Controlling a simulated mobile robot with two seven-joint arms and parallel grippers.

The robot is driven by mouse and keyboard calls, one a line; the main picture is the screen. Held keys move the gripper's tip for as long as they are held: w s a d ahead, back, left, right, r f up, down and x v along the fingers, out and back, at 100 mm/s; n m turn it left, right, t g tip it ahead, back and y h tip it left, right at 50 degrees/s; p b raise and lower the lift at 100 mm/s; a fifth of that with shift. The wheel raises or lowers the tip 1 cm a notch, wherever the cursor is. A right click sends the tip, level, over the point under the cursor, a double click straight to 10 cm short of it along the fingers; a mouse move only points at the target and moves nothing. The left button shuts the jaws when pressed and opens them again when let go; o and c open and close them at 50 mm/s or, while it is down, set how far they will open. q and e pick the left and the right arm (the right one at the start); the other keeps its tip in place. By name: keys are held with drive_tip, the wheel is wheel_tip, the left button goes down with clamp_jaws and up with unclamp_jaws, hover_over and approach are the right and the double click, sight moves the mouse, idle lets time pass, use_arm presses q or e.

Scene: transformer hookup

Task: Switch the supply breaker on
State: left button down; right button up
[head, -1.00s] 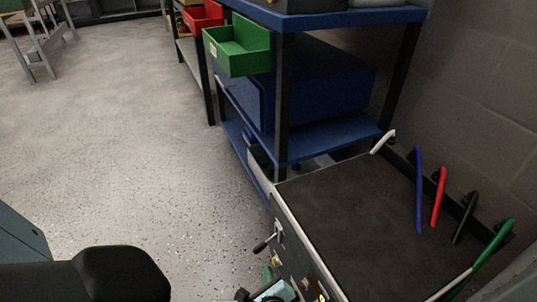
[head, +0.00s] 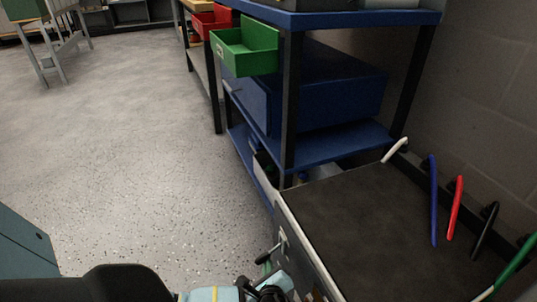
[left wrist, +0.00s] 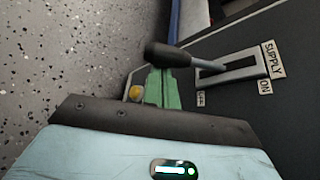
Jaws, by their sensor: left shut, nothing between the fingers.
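The supply breaker is a lever with a black knob (left wrist: 170,54) on a metal shaft, coming out of a slotted plate (left wrist: 243,67) marked SUPPLY. The lever stands at the slot end by the OFF label, away from the ON label. In the head view the lever (head: 268,255) juts out from the side of the dark-topped bench. My left gripper (left wrist: 163,86), with green fingers, is shut and empty. Its tips are right by the knob; I cannot tell whether they touch. It also shows low in the head view (head: 266,267). My right gripper is out of view.
The bench top (head: 370,220) carries white, blue, red, black and green leads along its wall side. A blue shelf rack (head: 340,148) with a green bin (head: 246,50) stands beyond it. The speckled floor (head: 130,170) at left is open.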

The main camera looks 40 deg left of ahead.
sight(262, 260)
use_arm(q)
drive_tip(key=r+m+g+p, duration=0.1)
drive_tip(key=p, duration=0.2)
drive_tip(key=s+r+m+g+p, duration=0.1)
drive_tip(key=r+p, duration=0.1)
drive_tip(key=p, duration=0.1)
drive_tip(key=r+m+g+y+p, duration=0.1)
drive_tip(key=g+p, duration=0.1)
drive_tip(key=p, duration=0.2)
drive_tip(key=shift+s+a+r+m, duration=0.25)
drive_tip(key=shift+s+a+m, duration=0.1)
drive_tip(key=shift+m, duration=0.05)
drive_tip(key=shift+r+m+g+y+p, duration=0.3)
drive_tip(key=shift+r+m+g+p, duration=0.1)
drive_tip(key=shift+r+m+p, duration=0.2)
drive_tip(key=shift+s+r+p, duration=0.1)
drive_tip(key=shift+r+p, duration=0.3)
drive_tip(key=shift+p, duration=0.2)
drive_tip(key=shift+w+d+r+p, duration=0.1)
drive_tip(key=shift+w+r+p, duration=0.1)
drive_tip(key=shift+r+p, duration=0.35)
drive_tip(key=shift+w+r+p, duration=0.15)
drive_tip(key=shift+r+p, duration=0.25)
drive_tip(key=shift+r, duration=0.1)
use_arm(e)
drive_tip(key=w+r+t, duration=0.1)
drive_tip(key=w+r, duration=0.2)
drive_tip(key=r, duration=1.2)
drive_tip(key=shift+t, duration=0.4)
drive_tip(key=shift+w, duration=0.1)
